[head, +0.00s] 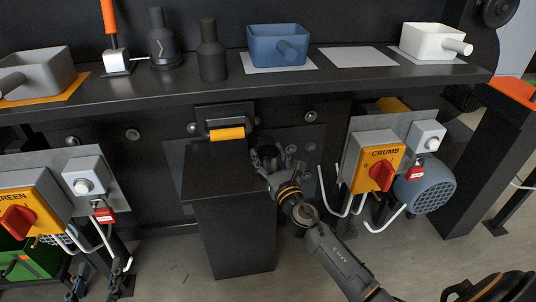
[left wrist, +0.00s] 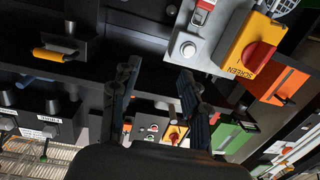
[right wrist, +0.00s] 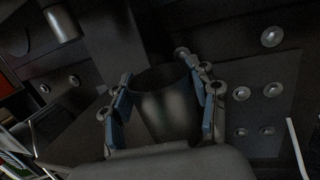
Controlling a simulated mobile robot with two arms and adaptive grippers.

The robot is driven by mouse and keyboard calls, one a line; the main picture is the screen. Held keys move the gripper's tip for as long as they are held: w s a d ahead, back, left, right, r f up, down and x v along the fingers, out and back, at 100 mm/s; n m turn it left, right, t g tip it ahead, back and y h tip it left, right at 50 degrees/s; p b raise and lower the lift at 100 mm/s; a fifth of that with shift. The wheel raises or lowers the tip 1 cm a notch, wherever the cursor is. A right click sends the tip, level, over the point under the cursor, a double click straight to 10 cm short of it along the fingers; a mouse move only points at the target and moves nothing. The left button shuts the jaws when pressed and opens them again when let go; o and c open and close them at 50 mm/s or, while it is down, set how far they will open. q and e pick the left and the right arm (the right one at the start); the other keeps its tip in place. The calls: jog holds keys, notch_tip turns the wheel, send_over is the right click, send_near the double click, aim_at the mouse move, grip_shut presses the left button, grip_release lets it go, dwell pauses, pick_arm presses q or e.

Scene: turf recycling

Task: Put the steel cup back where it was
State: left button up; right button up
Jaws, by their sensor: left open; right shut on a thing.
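The steel cup (head: 268,157) looks dark grey in the dim light. It is between the fingers of my right gripper (head: 270,170), at the right rear edge of the black pedestal (head: 235,225). In the right wrist view the cup (right wrist: 168,100) shows its open rim between the two blue-padded fingers of the right gripper (right wrist: 165,108). I cannot tell whether the cup touches the pedestal top. My left gripper (head: 97,287) is open and empty at the bottom left, below the SCREEN box; its spread fingers also show in the left wrist view (left wrist: 157,90).
A black shelf (head: 330,85) runs above, with a blue scoop (head: 275,45), a white scoop (head: 432,42), dark bottles and an empty pale pad (head: 360,57). An orange-handled bracket (head: 227,134) is behind the pedestal. The CRUMB switch box (head: 377,165) and pale hooked rods stand right of the cup.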

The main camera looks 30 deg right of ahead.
pick_arm(q)
jog(key=shift+r, duration=0.2)
dwell(0.5)
jog(key=shift+w+d+r+t+h, duration=0.15)
jog(key=shift+r+t, duration=0.15)
jog(key=shift+r, duration=0.15)
jog(key=shift+d+r+t+h, duration=0.15)
jog(key=shift+r+t, duration=0.15)
jog(key=shift+r, duration=0.15)
pick_arm(e)
jog(key=shift+f, duration=0.2)
pick_arm(q)
jog(key=shift+a+r+b, duration=0.1)
jog(key=shift+r+b, duration=0.05)
jog(key=shift+b, duration=0.15)
pick_arm(e)
jog(key=o, duration=1.3)
jog(key=shift+o, duration=0.5)
jog(key=shift+f, duration=0.1)
jog(key=shift+o, duration=1.1)
pick_arm(q)
jog(key=shift+f, duration=0.2)
